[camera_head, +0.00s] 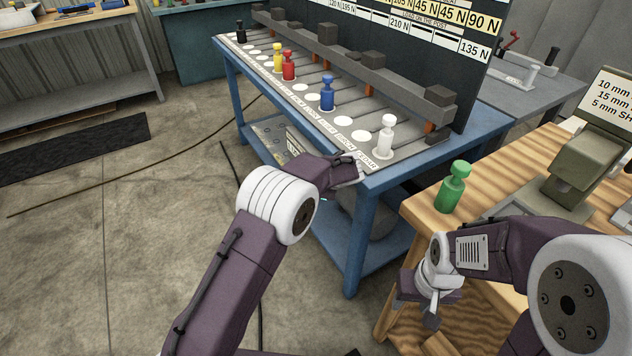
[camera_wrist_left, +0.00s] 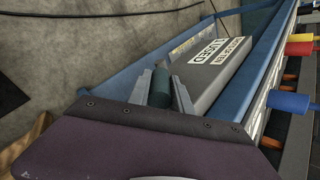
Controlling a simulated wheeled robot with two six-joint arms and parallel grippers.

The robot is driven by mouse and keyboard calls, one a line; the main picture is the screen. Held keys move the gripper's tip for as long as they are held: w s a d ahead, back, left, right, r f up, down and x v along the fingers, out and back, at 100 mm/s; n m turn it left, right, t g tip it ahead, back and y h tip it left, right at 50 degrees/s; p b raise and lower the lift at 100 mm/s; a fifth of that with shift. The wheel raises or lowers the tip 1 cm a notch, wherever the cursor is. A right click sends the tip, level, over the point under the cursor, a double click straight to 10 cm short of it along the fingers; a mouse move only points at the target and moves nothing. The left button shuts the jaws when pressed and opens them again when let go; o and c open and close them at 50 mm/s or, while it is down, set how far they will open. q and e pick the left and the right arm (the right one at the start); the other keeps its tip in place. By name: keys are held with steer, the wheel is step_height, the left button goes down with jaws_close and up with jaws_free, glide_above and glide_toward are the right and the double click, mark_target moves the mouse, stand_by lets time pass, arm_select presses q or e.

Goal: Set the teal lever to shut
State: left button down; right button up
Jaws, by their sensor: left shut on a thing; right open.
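The teal lever shows in the left wrist view as a dark teal cylindrical grip (camera_wrist_left: 161,88) between my left gripper's two grey fingers. My left gripper (camera_head: 348,172) is shut on it, beside the front edge of the blue bench. In the head view the lever is hidden by the gripper and the bench. Which position the lever stands at cannot be told. My right gripper (camera_head: 432,306) is open and empty, low beside the wooden table's front edge.
A grey box with white labels (camera_wrist_left: 216,50) lies close beyond the left gripper, inside the blue bench frame (camera_head: 359,240). White (camera_head: 385,137), blue (camera_head: 327,93), red (camera_head: 288,65), yellow and black pegs stand on the bench. A green peg (camera_head: 453,187) stands on the wooden table (camera_head: 426,213).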

arm_select(q)
steer(key=c, duration=1.5)
jaws_free()
steer(key=shift+o, duration=0.2)
steer(key=p+v, duration=0.2)
steer(key=v, duration=0.7)
